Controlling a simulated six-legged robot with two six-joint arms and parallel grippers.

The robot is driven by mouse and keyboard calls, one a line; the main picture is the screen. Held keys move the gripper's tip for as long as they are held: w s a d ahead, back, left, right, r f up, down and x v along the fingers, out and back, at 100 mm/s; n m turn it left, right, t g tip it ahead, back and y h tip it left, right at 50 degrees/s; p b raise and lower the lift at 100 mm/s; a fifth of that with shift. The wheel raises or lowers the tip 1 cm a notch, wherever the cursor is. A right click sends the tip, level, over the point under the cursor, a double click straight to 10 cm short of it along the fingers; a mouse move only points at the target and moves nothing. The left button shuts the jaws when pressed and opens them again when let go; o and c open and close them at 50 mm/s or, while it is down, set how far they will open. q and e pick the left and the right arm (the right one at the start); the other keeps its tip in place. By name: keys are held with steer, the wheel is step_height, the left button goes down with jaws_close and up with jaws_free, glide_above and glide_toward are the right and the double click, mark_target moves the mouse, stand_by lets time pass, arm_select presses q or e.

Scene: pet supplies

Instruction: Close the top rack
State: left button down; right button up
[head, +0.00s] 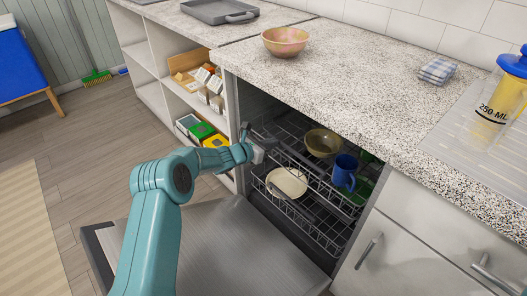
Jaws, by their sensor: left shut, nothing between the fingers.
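The dishwasher's top rack (318,184) is a dark wire rack under the counter. It holds a brown bowl (322,142) and a blue mug (345,171). I cannot tell exactly how far out the rack sits. My left gripper (262,152) is shut and empty at the rack's front left corner; I cannot tell whether it touches the rack. The lower rack (320,236) shows beneath, with a cream plate (287,182) in it. The dishwasher door (225,250) lies open and low. My right gripper is not in view.
Open shelves (170,85) with boxes stand left, and closed drawers (415,245) right.

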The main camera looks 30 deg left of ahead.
arm_select(q)
steer(key=shift+w+d+r, duration=0.3)
steer(key=shift+w+d, duration=0.1)
steer(key=shift+w, duration=0.3)
steer(key=shift+r, duration=0.15)
